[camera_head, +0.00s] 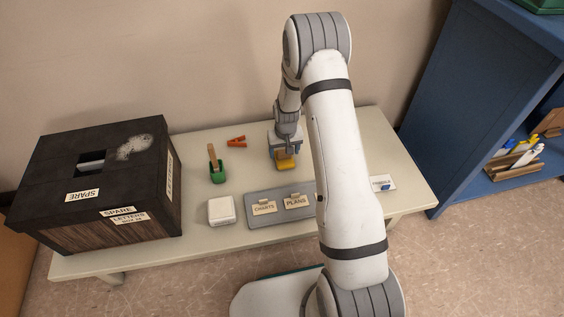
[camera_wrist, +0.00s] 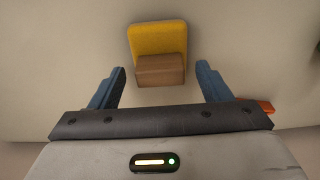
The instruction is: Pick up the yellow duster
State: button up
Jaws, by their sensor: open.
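The yellow duster (camera_head: 286,162) lies on the pale table, right below my gripper (camera_head: 285,148) in the head view. In the wrist view the duster (camera_wrist: 158,42) shows a yellow pad with a brown block-shaped handle on it. My gripper (camera_wrist: 160,84) is open, with one blue finger on each side of the brown handle. There is a gap between each finger and the handle, and nothing is held. My arm hides part of the table in the head view.
A black box (camera_head: 100,185) stands on the table's left. A green stamp-like object (camera_head: 216,168), an orange clip (camera_head: 237,141), a white box (camera_head: 221,210) and a grey tray (camera_head: 262,220) with labels lie nearby. A blue shelf (camera_head: 470,100) stands right of the table.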

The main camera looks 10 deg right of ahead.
aim_at(284, 151)
jog(key=shift+f, duration=0.6)
jog(key=shift+c, duration=0.3)
jog(key=shift+r, duration=0.1)
jog(key=c, duration=0.7)
notch_tip(284, 151, up, 10)
jog(key=p, duration=0.4)
jog(key=shift+c, duration=0.2)
